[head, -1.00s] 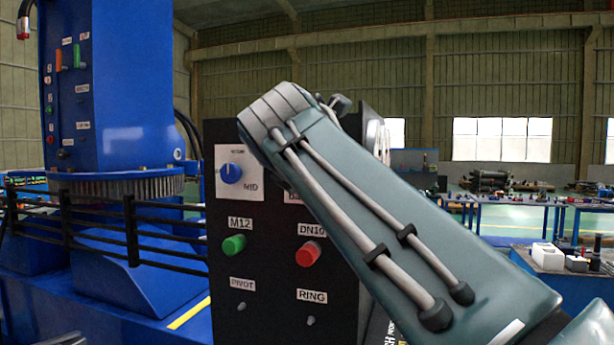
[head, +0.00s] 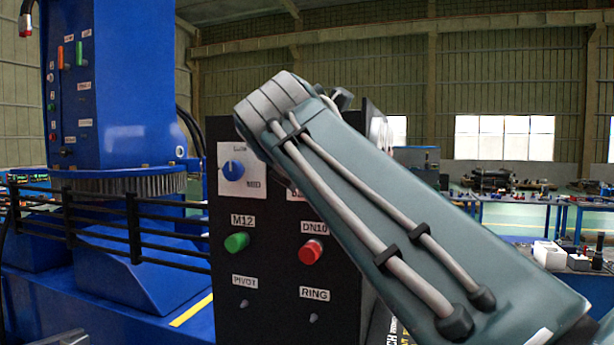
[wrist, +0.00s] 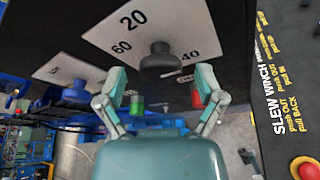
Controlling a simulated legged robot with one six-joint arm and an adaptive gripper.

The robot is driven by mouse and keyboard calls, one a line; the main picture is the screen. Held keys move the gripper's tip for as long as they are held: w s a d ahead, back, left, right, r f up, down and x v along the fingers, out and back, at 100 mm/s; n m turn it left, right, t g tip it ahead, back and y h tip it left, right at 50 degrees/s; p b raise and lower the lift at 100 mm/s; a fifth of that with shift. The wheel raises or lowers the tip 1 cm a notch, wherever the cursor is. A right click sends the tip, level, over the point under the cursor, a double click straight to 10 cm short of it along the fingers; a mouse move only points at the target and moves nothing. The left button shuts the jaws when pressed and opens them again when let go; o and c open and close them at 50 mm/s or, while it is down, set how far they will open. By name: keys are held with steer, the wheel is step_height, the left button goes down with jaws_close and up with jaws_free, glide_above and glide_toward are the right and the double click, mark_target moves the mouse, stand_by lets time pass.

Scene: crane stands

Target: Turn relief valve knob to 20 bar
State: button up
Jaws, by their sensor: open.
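The relief valve knob (wrist: 160,57) is black and round. It sits on a white dial plate (wrist: 186,22) marked 20, 60 and 40 in the wrist view. The 20 is above the knob, the 60 to its left and the 40 to its right. Which mark the knob points to is not clear. My gripper (wrist: 161,78) is open and empty, with its fingers spread to either side below the knob. No contact shows. In the head view my arm covers the dial and the gripper.
The black control box (head: 270,260) also bears a blue selector knob (head: 233,170), a green button (head: 237,242) and a red button (head: 311,250). A black railing (head: 134,230) runs at left. A red button (wrist: 305,168) shows at the wrist view's lower right.

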steer(key=v, duration=1)
steer(key=shift+s+a, duration=0.15)
steer(key=shift+s, duration=0.1)
steer(key=shift+s, duration=0.1)
